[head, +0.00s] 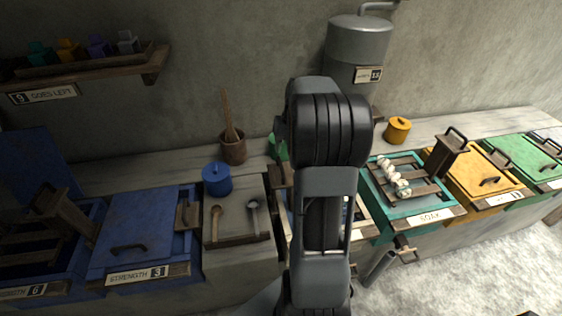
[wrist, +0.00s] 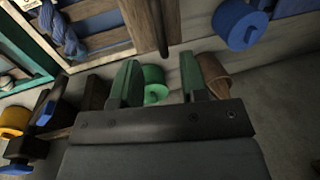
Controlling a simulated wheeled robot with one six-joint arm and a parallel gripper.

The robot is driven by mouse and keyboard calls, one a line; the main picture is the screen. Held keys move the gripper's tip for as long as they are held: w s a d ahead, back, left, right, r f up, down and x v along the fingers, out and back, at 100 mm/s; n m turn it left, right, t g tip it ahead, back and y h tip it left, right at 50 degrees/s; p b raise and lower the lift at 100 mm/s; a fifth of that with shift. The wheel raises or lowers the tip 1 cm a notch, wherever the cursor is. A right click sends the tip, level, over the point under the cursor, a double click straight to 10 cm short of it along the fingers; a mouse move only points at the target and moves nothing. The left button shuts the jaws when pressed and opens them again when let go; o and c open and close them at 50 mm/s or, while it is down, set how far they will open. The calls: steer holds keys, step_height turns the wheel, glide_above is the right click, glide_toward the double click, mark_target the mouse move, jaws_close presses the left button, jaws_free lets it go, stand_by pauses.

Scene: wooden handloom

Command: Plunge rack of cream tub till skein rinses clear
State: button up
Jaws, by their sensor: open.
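The cream tub (head: 362,222) is mostly hidden behind my arm in the head view; a strip of its right side shows. In the wrist view, a blue skein (wrist: 66,36) lies across wooden bars at the upper left, inside the tub's cream rim (wrist: 43,32). My gripper (wrist: 160,78) is open, with two green fingers apart and nothing held between them. A green pot (wrist: 154,84) shows beyond the finger gap. The skein and bars are off to the left of the fingers. The head view does not show my fingertips.
The teal tub (head: 448,215) marked SOAK holds a rack with a pale skein (head: 392,176). Lidded yellow (head: 472,177) and green (head: 528,158) tubs stand right. A blue lidded tub (head: 140,235), blue pot (head: 216,178) and brown mortar (head: 233,150) stand left.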

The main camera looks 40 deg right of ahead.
mark_target(281, 164)
steer(key=f, duration=0.4)
steer(key=a+f, duration=0.1)
steer(key=f, duration=0.1)
steer(key=shift+w+a+f, duration=0.1)
steer(key=shift+w+f, duration=0.15)
steer(key=shift+w, duration=0.05)
steer(key=shift+c, duration=0.4)
jaws_close()
steer(key=shift+r, duration=0.1)
